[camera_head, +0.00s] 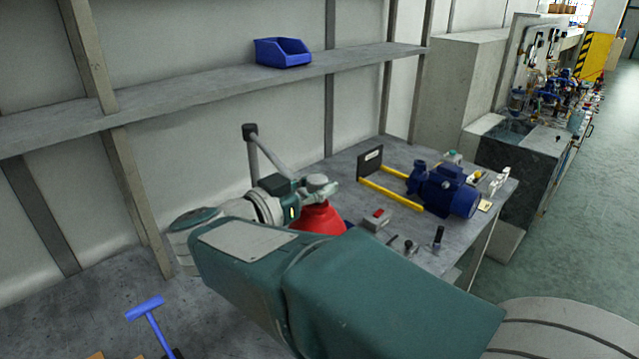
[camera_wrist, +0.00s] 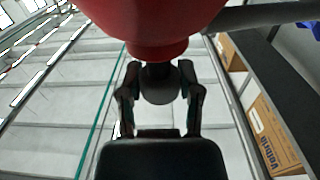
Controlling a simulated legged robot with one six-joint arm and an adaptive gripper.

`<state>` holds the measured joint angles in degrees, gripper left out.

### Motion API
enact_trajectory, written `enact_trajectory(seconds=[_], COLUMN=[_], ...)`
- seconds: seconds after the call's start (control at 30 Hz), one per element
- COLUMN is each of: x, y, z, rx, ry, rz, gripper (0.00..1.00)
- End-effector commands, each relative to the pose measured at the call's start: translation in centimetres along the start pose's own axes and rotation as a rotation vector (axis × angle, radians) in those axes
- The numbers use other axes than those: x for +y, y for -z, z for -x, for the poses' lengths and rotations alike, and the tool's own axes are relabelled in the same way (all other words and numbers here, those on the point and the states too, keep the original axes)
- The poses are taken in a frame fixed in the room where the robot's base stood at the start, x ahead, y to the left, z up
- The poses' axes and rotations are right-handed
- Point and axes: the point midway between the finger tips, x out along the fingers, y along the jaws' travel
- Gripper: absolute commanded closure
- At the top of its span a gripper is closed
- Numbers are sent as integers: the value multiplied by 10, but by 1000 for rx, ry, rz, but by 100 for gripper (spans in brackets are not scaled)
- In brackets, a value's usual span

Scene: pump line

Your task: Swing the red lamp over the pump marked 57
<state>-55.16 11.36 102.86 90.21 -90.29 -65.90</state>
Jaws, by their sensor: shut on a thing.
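The red lamp (camera_head: 319,219) hangs at the end of a grey jointed lamp arm (camera_head: 271,154) over the left part of the workbench. My gripper (camera_head: 322,187) is shut on the grey fitting at the top of the lamp. In the wrist view the red shade (camera_wrist: 165,30) fills the top, and my gripper's fingers (camera_wrist: 160,85) close around a round grey knob below it. A blue pump (camera_head: 447,190) stands on the bench to the right of the lamp, apart from it. A bit of blue shows behind the shade, mostly hidden. No number 57 is readable.
A dark upright plate (camera_head: 370,161) and yellow rails (camera_head: 392,193) stand left of the blue pump. A grey box with a red button (camera_head: 376,219) sits in front. A shelf (camera_head: 200,95) with a blue bin (camera_head: 283,52) runs above. A blue-handled tool (camera_head: 146,308) is lower left.

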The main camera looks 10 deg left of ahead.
Motion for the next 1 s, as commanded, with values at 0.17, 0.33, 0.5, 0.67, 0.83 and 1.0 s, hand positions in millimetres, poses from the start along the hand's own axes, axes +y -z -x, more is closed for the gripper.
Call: enact_trajectory(seconds=[0.17,0.33,0.5,0.67,0.83,1.0], x=[-1,-1,1,0,-2,-3], y=[3,2,2,2,1,0], z=[0,0,-1,13,47,83], rx=[5,4,2,1,2,3], ry=[6,4,3,7,10,8], rz=[-6,-4,-4,-4,-2,-2], gripper=[19,19,19,19,19,19])
